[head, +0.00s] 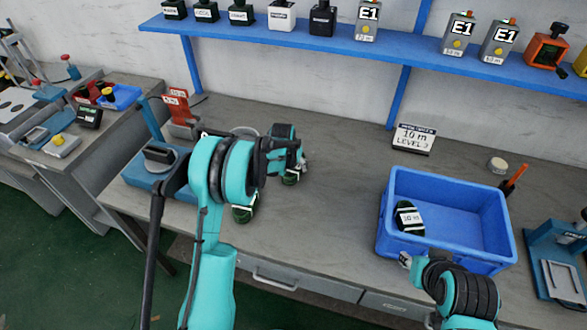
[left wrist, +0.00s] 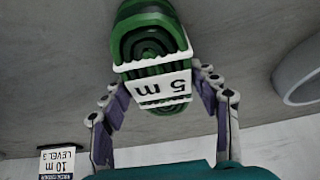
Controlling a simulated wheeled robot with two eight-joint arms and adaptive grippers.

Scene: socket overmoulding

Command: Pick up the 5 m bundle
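In the left wrist view, a green coiled bundle (left wrist: 150,35) with a white "5 m" label lies between the fingers of my left gripper (left wrist: 158,85). The fingertips are at its two sides, very close to it; I cannot tell whether both touch. In the head view, my left gripper (head: 295,158) is above a green bundle (head: 291,180) on the bench, partly hidden by it. Another green bundle (head: 243,213) shows beside my left arm, its label unreadable here. My right gripper (head: 407,260) is at the front left corner of the blue bin, its fingers too small to judge.
The blue bin (head: 455,255) holds a dark bundle (head: 408,218) labelled "10 m". A sign (head: 413,138) reading "10 m LEVEL 3" stands behind it and shows in the left wrist view (left wrist: 60,160). The bench (head: 340,185) is clear between the left bundles and the bin.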

